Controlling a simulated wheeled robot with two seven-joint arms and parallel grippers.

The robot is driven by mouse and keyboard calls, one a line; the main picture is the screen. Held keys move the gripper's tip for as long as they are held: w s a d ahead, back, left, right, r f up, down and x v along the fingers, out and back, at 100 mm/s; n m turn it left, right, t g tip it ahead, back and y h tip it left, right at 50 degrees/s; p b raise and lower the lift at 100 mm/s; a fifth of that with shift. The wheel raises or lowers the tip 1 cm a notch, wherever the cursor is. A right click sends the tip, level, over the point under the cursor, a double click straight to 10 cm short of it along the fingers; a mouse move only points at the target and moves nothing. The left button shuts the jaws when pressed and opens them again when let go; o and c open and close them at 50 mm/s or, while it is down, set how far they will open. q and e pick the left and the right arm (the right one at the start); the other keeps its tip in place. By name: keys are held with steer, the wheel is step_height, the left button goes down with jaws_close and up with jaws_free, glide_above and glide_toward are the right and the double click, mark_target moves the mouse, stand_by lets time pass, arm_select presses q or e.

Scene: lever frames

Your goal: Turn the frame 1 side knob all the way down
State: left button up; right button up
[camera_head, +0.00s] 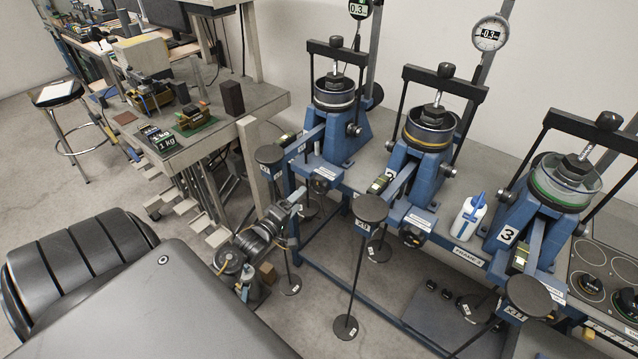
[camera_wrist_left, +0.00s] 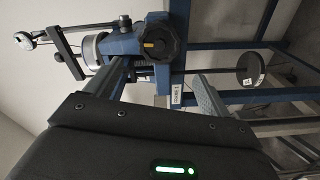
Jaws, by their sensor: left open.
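Frame 1 (camera_head: 340,145) is the leftmost blue lever frame on the bench, with a round pot and a black crossbar on top. Its side knob (camera_wrist_left: 160,38) is dark and lobed with a yellow mark, and shows in the left wrist view beyond the fingertips. My left gripper (camera_head: 290,205) is at the front of frame 1, low beside the bench edge. In the left wrist view the gripper (camera_wrist_left: 160,85) is open, its fingers apart and nothing between them. My right gripper is not in view.
Frame 2 (camera_head: 425,135) and frame 3 (camera_head: 545,215) stand to the right, with a white bottle (camera_head: 468,218) between them. Hanging weight discs (camera_head: 370,208) stand before the bench. A side table (camera_head: 215,125) with equipment is at the left.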

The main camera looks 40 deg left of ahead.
mark_target(317, 187)
arm_select(q)
steer(key=w+m+b, duration=0.1)
steer(key=w+b, duration=0.1)
steer(key=w, duration=0.1)
steer(key=w+m+b, duration=0.2)
steer(key=w, duration=0.1)
steer(key=w+m+b, duration=0.1)
steer(key=w+b, duration=0.1)
steer(key=w, duration=0.1)
steer(key=shift+w+d+f+h, duration=0.2)
steer(key=shift+d+f+h, duration=0.1)
steer(key=shift+h, duration=0.1)
steer(key=shift+w+r, duration=0.2)
steer(key=shift+r, duration=0.05)
steer(key=shift+c, duration=0.8)
steer(key=c, duration=1.1)
steer(key=shift+c, duration=0.2)
steer(key=n+b, duration=0.1)
steer(key=n, duration=0.4)
steer(key=n+p, duration=0.4)
steer(key=p, duration=0.1)
steer(key=n+p, duration=0.2)
steer(key=shift+w+r+n, duration=0.15)
steer(key=shift+r+n, duration=0.25)
steer(key=shift+n+p, duration=0.4)
steer(key=shift+p, duration=0.1)
steer(key=o, duration=1.3)
steer(key=shift+w+d+f+b, duration=0.1)
steer(key=shift+f+b, duration=0.2)
steer(key=shift+f, duration=0.05)
